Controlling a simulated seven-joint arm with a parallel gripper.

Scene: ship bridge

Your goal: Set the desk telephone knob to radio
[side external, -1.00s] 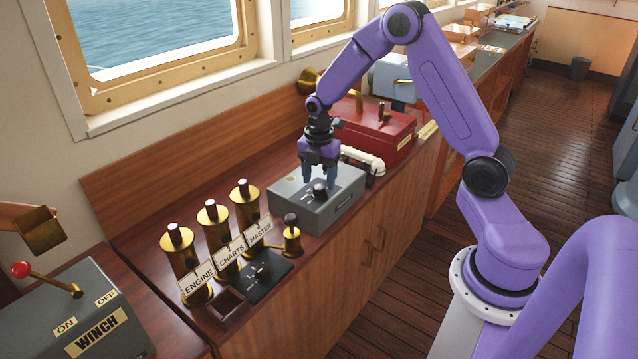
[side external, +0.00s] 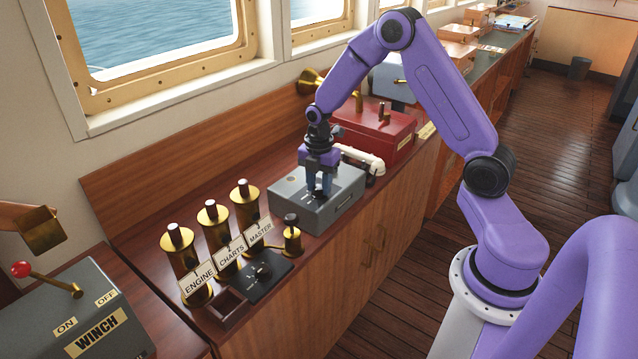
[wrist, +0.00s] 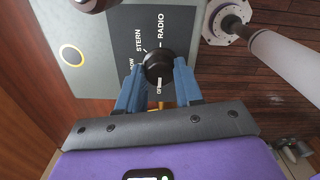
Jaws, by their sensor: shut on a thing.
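The desk telephone (side external: 291,198) is a grey box on the wooden counter, with a white handset (side external: 362,158) at its back right. The black round knob (wrist: 158,65) sits beside these labels. My gripper (wrist: 159,72) has its two blue fingers on either side of the knob, shut on it. In the side view my gripper (side external: 319,188) points down over the box and mostly hides the knob. The knob's pointer direction is not clear.
A red box (side external: 385,128) stands behind the telephone. A winch box (side external: 85,310) is at the near left.

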